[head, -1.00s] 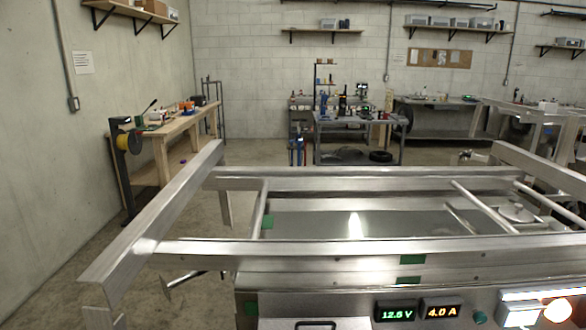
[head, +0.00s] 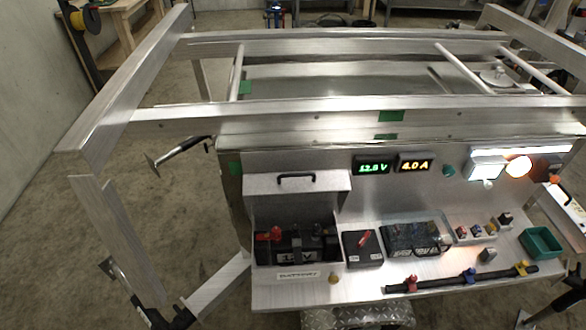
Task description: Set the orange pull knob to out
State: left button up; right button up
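An orange knob (head: 554,179) shows at the right end of the aluminium trailer's (head: 300,193) front, by a dark fitting below the lit lamps. It is small, and I cannot tell whether it is in or out. A yellow-orange knob (head: 333,277) stands on the shelf's front edge, right of the battery label. I cannot tell for sure which of the two is the pull knob.
The shelf holds a battery (head: 297,246), a black switch box (head: 362,248), a fuse block (head: 415,240), a cable bar (head: 460,281) and a green tray (head: 541,242). Above are two displays (head: 372,166) and lit lamps (head: 518,166). Frame beams (head: 125,90) stick out left; floor there is partly clear.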

aim_at(555, 179)
jog(key=z, duration=1.75)
